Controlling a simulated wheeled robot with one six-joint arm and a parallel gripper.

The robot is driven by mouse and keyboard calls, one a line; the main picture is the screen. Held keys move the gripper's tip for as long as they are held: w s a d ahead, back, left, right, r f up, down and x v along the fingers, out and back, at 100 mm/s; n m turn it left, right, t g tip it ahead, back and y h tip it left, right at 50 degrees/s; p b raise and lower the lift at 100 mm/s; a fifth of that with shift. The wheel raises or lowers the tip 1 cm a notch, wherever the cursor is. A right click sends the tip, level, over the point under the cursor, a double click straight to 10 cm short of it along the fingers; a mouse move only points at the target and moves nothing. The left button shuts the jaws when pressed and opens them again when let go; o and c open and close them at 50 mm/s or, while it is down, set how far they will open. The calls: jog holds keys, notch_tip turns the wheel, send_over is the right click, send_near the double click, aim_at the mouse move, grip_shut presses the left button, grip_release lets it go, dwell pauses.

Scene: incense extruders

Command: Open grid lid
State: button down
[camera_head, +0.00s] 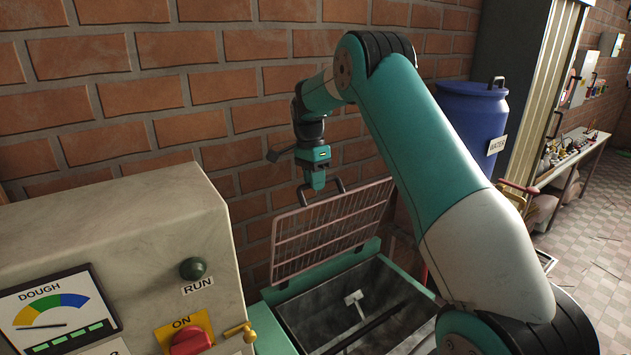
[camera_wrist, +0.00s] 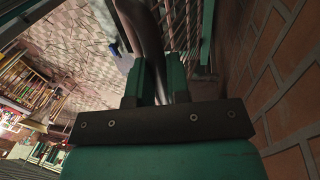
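The pinkish wire grid lid (camera_head: 330,232) stands raised, nearly upright, at the back edge of the open green-rimmed hopper (camera_head: 352,302), close to the brick wall. Its dark handle (camera_head: 338,184) is at the lid's top edge. My gripper (camera_head: 317,183) is at this handle. In the wrist view, the handle (camera_wrist: 143,30) runs between the two green fingers of my gripper (camera_wrist: 160,82), which look closed around it. The exact contact at the fingertips is partly hidden.
A grey control box with a RUN lamp (camera_head: 193,269) and a red ON knob (camera_head: 190,341) stands at the left. A blue water barrel (camera_head: 473,122) stands behind my arm. A dark bar (camera_head: 365,328) and a pale paddle (camera_head: 354,299) show inside the hopper.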

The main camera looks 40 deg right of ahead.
jog(key=c, duration=1.1)
grip_release()
jog(key=shift+w+f, duration=0.1)
jog(key=shift+f, duration=0.25)
jog(key=shift+r, duration=0.15)
notch_tip(320, 180, up, 12)
jog(key=w+p, duration=0.2)
jog(key=p, duration=0.1)
jog(key=shift+p, duration=0.4)
